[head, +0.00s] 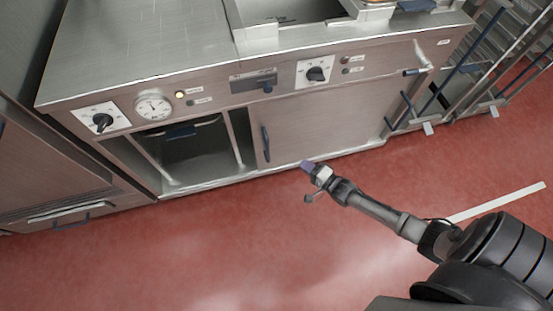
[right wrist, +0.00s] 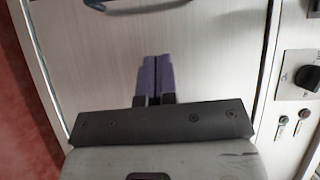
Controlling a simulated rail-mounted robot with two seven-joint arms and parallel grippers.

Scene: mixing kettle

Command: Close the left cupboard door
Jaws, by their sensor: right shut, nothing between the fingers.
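The steel kettle unit has an open dark bay (head: 190,150) at its left, and I cannot make out a door leaf across it. To its right is a plain steel door panel (head: 330,120) with a blue upright handle (head: 265,143) near its left edge. This panel looks flush or nearly flush with the front. My right gripper (head: 306,165) is shut and empty, low in front of this panel. In the right wrist view its purple fingertips (right wrist: 155,75) point at the pale panel (right wrist: 210,50), with the handle (right wrist: 95,5) at the top edge; contact is unclear. My left gripper is out of view.
Above the doors is a control strip with a left knob (head: 103,121), a gauge (head: 153,107) and a right knob (head: 316,74). A bent pipe handle (head: 420,65) sticks out at right, beside a metal rack (head: 470,70). The red floor (head: 200,240) in front is clear.

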